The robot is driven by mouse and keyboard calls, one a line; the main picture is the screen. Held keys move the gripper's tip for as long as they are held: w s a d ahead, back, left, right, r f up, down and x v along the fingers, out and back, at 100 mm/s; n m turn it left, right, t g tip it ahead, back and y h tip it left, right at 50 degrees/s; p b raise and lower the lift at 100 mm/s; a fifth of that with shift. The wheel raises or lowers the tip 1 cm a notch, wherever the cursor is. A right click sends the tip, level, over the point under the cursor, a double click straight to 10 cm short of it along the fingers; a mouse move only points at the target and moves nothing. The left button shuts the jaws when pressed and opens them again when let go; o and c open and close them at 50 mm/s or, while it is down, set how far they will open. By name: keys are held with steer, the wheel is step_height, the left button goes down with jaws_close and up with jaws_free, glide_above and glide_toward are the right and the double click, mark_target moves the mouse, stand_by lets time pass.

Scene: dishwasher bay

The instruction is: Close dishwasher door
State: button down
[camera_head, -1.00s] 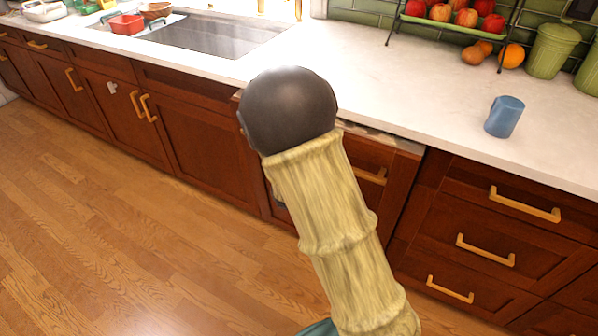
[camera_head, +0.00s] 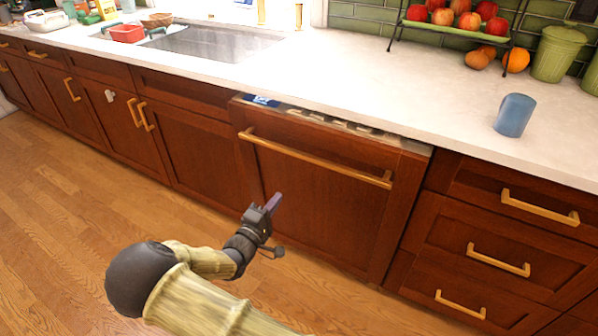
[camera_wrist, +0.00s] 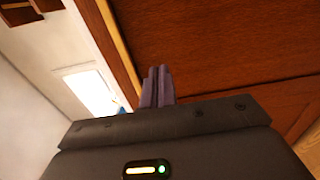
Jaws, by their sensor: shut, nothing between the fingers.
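The dishwasher door (camera_head: 320,190) is a reddish-brown wood panel under the counter, with a long gold bar handle (camera_head: 315,160). It stands upright, close to the line of the cabinets. Its top edge (camera_head: 330,124) shows a control strip and a blue label just beyond the counter edge. My gripper (camera_head: 274,203) is in front of the lower left part of the door, below the handle. Its fingers are together and empty. In the wrist view the shut fingers (camera_wrist: 157,85) point toward brown wood; I cannot tell whether they touch it.
A white counter (camera_head: 400,110) runs above the door, with a blue cup (camera_head: 514,115) on it and a sink (camera_head: 212,43) to the left. Drawers (camera_head: 500,250) with gold handles adjoin on the right. Wood floor (camera_head: 80,230) is clear at the left.

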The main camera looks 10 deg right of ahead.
mark_target(305, 163)
steer(key=shift+w+d, duration=0.1)
steer(key=b+x, duration=0.2)
steer(key=x, duration=1.1)
steer(key=shift+w+d+b, duration=0.25)
steer(key=shift+b, duration=0.15)
